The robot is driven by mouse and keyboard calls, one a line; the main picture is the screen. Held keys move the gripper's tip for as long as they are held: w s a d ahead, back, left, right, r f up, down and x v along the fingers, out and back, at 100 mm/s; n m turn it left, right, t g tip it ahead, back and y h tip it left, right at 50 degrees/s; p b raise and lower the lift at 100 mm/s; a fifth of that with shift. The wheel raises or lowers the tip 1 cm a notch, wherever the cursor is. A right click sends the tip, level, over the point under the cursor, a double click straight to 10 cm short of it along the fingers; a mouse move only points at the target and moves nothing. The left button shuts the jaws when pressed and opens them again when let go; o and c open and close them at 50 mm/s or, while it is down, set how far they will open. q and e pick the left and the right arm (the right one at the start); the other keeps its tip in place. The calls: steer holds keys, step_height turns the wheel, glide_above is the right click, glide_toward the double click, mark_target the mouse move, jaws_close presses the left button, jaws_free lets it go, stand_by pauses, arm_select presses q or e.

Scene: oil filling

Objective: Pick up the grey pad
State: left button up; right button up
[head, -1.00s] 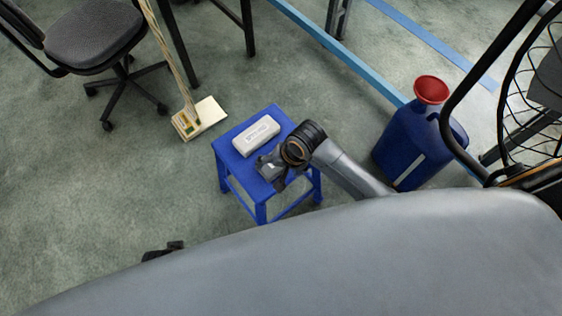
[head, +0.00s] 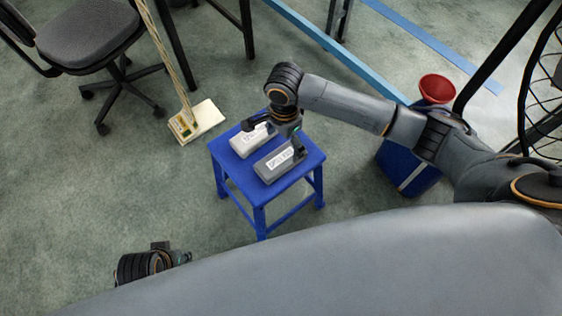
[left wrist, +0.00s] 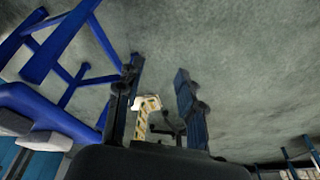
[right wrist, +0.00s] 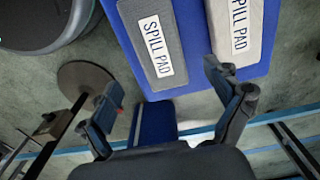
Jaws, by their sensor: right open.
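The grey pad (head: 275,168), darker than its neighbour and labelled "SPILL PAD", lies on the near part of the blue stool (head: 309,165). It also shows in the right wrist view (right wrist: 168,28), at the upper left. A lighter pad (head: 243,146) lies beside it and shows in the right wrist view (right wrist: 237,28). My right gripper (head: 274,138) is open above the pads, fingers spread; in the right wrist view (right wrist: 165,83) nothing is between its fingertips. My left gripper (left wrist: 157,78) is open and empty, low at the left, away from the stool.
A broom (head: 187,124) stands on the floor left of the stool. An office chair (head: 92,38) is at the upper left. A blue container (head: 400,172) with a red funnel (head: 437,88) stands to the right, partly behind my right arm.

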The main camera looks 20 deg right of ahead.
mark_target(281, 158)
steer(key=shift+a+f+b, duration=0.1)
steer(key=shift+f+b, duration=0.2)
steer(key=shift+f, duration=1.05)
steer(key=f, duration=0.1)
steer(key=f+b, duration=0.1)
steer(key=f, duration=0.1)
steer(key=shift+s+a+b, duration=0.15)
steer(key=shift+a+b, duration=0.15)
steer(key=shift+a, duration=0.1)
steer(key=shift+f+b, duration=0.3)
steer(key=shift+f, duration=0.35)
arm_select(q)
steer(key=v, duration=0.8)
steer(key=shift+w+t, duration=0.25)
steer(key=shift+t, duration=0.05)
arm_select(e)
steer(key=shift+f, duration=0.3)
arm_select(q)
steer(key=shift+a+r, duration=0.15)
steer(key=shift+r, duration=0.05)
arm_select(e)
steer(key=c, duration=1.3)
